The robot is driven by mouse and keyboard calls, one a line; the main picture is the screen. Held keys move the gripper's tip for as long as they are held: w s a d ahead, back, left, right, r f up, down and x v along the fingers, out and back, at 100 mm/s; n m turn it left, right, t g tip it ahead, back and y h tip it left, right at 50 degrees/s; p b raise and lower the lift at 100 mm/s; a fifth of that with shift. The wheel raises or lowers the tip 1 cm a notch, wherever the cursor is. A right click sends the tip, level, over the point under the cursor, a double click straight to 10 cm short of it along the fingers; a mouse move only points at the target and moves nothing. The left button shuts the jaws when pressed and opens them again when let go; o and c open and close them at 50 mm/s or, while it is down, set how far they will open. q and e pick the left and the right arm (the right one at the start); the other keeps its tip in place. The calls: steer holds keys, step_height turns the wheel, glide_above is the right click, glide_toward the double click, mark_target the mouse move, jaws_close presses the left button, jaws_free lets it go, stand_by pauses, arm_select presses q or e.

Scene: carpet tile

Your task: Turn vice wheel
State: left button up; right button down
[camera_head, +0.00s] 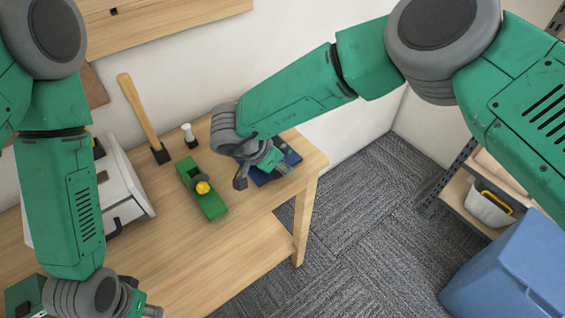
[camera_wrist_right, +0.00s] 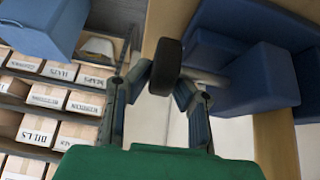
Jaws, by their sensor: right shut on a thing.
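The blue vice (camera_head: 287,160) sits at the right end of the wooden workbench, partly covered by my right gripper (camera_head: 254,170). In the right wrist view the vice (camera_wrist_right: 245,70) fills the upper right. Its dark wheel (camera_wrist_right: 166,60) is seen nearly edge-on, with a grey shaft running toward the vice. My right gripper (camera_wrist_right: 163,84) is shut on the wheel, with a finger on each side of it. In the head view I cannot make out the wheel clearly. My left gripper (camera_head: 140,303) is at the bottom left, partly cut off by the frame; its fingers are unclear.
On the workbench (camera_head: 170,255) are a green hand plane (camera_head: 212,207), a wooden-handled hammer (camera_head: 138,108), a small white-topped tool (camera_head: 188,132) and a white case (camera_head: 122,185). A blue bin (camera_head: 515,265) and a shelf stand at the right. Carpet is clear between.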

steer(key=shift+w+r+t, duration=0.2)
steer(key=shift+r+t, duration=0.05)
steer(key=shift+t, duration=0.05)
steer(key=c, duration=1.5)
jaws_free()
steer(key=shift+a, duration=0.1)
steer(key=shift+s+f, duration=0.1)
steer(key=shift+a, duration=0.1)
steer(key=v, duration=1.2)
steer(key=shift+a+f, duration=0.15)
steer(key=shift+a, duration=0.15)
